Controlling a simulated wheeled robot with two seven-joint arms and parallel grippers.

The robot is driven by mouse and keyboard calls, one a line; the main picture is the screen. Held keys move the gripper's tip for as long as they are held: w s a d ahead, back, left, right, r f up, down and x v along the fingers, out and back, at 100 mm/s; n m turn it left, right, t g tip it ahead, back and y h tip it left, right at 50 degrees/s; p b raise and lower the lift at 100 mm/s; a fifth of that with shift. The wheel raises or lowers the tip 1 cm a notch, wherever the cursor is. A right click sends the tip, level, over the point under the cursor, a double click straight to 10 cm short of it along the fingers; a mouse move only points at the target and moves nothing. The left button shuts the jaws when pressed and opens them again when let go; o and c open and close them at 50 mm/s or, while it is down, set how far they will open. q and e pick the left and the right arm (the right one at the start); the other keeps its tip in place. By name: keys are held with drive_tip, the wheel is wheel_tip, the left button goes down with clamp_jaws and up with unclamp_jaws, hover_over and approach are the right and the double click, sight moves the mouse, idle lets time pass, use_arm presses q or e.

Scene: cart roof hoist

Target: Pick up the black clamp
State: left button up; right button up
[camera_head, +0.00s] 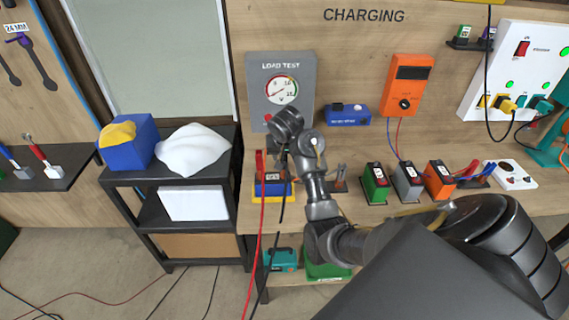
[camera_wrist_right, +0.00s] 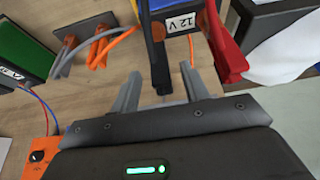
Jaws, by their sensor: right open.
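A blue and yellow battery (camera_head: 272,188) labelled 12 V sits on the bench below the load tester. A red clamp (camera_head: 260,162) is on its left in the head view; in the right wrist view the red clamp (camera_wrist_right: 226,45) is at the upper right. The black clamp (camera_wrist_right: 154,42) is at the top middle of the right wrist view, ahead of my fingers; in the head view my gripper mostly hides it. My right gripper (camera_wrist_right: 160,88) is open and empty, close to the battery and pointing at the black clamp. My left gripper is not in view.
Green, grey and orange batteries (camera_head: 408,183) stand to the right on the bench. An orange charger (camera_head: 407,85) and a load tester (camera_head: 280,85) are on the back panel. A black shelf cart (camera_head: 190,245) stands left. Red and black cables hang over the bench front.

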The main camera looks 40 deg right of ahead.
drive_tip(key=shift+w+d+f+p, duration=0.15)
drive_tip(key=shift+f+p, duration=0.1)
drive_tip(key=shift+p, duration=0.05)
drive_tip(key=p+x, duration=0.1)
drive_tip(key=x, duration=0.2)
drive_tip(key=shift+w+d+f, duration=0.15)
drive_tip(key=shift+w+f, duration=0.05)
drive_tip(key=shift+f, duration=0.1)
drive_tip(key=shift+w+d+f, duration=0.1)
drive_tip(key=shift+f, duration=0.3)
drive_tip(key=shift+c, duration=0.2)
drive_tip(key=shift+c, duration=1.3)
clamp_jaws()
